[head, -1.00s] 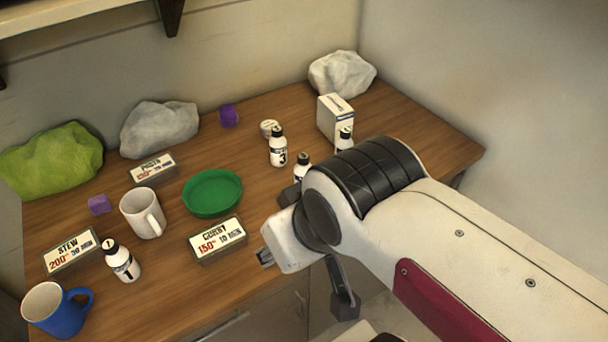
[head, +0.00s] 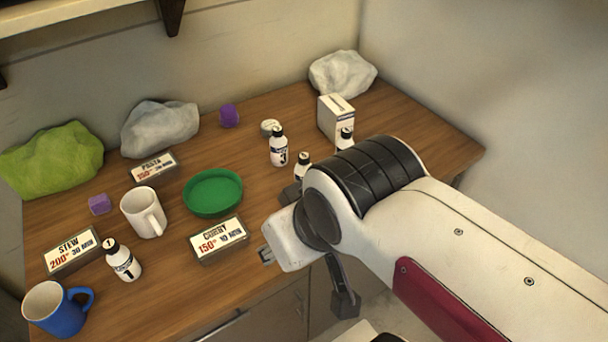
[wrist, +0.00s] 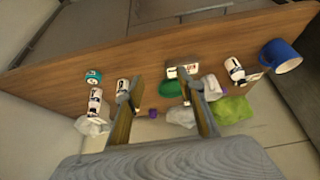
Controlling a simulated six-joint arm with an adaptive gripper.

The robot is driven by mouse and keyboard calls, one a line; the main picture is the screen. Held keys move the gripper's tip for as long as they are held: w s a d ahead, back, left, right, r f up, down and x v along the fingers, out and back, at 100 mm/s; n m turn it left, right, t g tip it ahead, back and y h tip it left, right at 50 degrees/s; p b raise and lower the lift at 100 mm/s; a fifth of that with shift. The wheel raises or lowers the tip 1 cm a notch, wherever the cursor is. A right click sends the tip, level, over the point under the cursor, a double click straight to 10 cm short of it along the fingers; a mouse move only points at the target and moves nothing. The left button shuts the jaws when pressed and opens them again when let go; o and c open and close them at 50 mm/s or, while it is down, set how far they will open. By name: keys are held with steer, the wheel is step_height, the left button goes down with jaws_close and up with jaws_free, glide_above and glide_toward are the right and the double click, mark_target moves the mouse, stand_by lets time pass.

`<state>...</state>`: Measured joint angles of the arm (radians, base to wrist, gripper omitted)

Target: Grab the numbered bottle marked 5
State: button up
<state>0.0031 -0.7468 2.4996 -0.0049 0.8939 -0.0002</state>
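Several white bottles with black caps stand on the wooden table. In the head view, one bottle (head: 123,262) at front left is marked 1, and another (head: 278,148) right of centre is marked 3. A third bottle (head: 302,166) and a fourth bottle (head: 345,139) are partly hidden by my arm, and their numbers cannot be read. I cannot tell which bottle is marked 5. My gripper is mostly hidden behind my arm in the head view. In the wrist view my gripper (wrist: 158,90) is open and empty, its fingers apart above the table, touching no bottle.
A green dish (head: 213,193), a white mug (head: 143,212), a blue mug (head: 57,309), several label blocks such as CURRY (head: 219,240), purple cubes (head: 229,116) and a white box (head: 336,118) stand around. Lumpy bags line the wall. The table's right end is clear.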

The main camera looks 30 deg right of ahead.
steer(key=w+d+r+n+t+h, duration=0.1)
steer(key=w+d+n+t+h, duration=0.3)
steer(key=w+d, duration=1.55)
steer(key=t+y, duration=0.7)
steer(key=y, duration=0.4)
glide_toward(304, 173)
steer(key=shift+n, duration=0.3)
steer(key=shift+w+d+r, duration=0.15)
steer(key=shift+w+r, duration=1.7)
steer(key=shift+w, duration=0.05)
steer(key=shift+w, duration=0.15)
steer(key=shift+x, duration=1.2)
